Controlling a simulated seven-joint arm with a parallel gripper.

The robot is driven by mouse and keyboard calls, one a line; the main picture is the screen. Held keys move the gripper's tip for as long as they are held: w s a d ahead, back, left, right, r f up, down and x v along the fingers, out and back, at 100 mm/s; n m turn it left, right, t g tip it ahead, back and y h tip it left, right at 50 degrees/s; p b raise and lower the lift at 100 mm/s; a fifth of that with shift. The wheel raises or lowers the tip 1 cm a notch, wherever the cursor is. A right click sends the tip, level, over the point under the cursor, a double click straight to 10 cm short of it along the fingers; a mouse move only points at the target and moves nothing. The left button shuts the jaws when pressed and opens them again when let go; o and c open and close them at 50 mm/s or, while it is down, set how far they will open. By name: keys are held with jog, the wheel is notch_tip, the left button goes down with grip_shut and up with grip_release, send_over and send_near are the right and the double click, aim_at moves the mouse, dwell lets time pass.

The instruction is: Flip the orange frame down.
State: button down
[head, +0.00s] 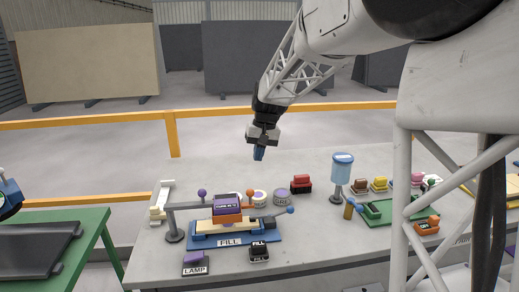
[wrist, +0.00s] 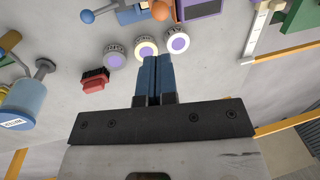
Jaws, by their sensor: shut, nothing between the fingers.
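The orange frame (head: 226,218) is at the front left of the slab in the head view, with a dark purple lettered panel (head: 227,203) in it. It appears raised above a cream bed on a blue base (head: 262,237) marked FILL. An orange ball (head: 250,192) is beside the panel's upper right; it also shows at the wrist view's top edge (wrist: 160,10), next to part of the purple panel (wrist: 200,8). My gripper (head: 258,153) is above and behind the frame, apart from it. Its blue fingers (wrist: 158,60) are together and empty.
Round pots (wrist: 178,40) with purple or cream tops and a red-topped block (head: 301,183) stand behind the station. A blue cup on a stand (head: 342,170) is to the right. A grey post with an arm (head: 173,222) is at left. LAMP (head: 195,263) and black (head: 259,252) blocks are in front.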

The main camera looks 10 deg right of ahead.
aim_at(253, 194)
jog(key=f, duration=0.3)
jog(key=a+f, duration=0.1)
jog(key=f, duration=0.3)
jog(key=a+f, duration=0.1)
jog(key=f, duration=0.2)
jog(key=shift+s+f, duration=0.2)
jog(key=shift+f, duration=2.1)
notch_tip(253, 194, up, 14)
jog(key=d, duration=0.2)
jog(key=shift+w+d, duration=0.3)
jog(key=shift+r, duration=0.1)
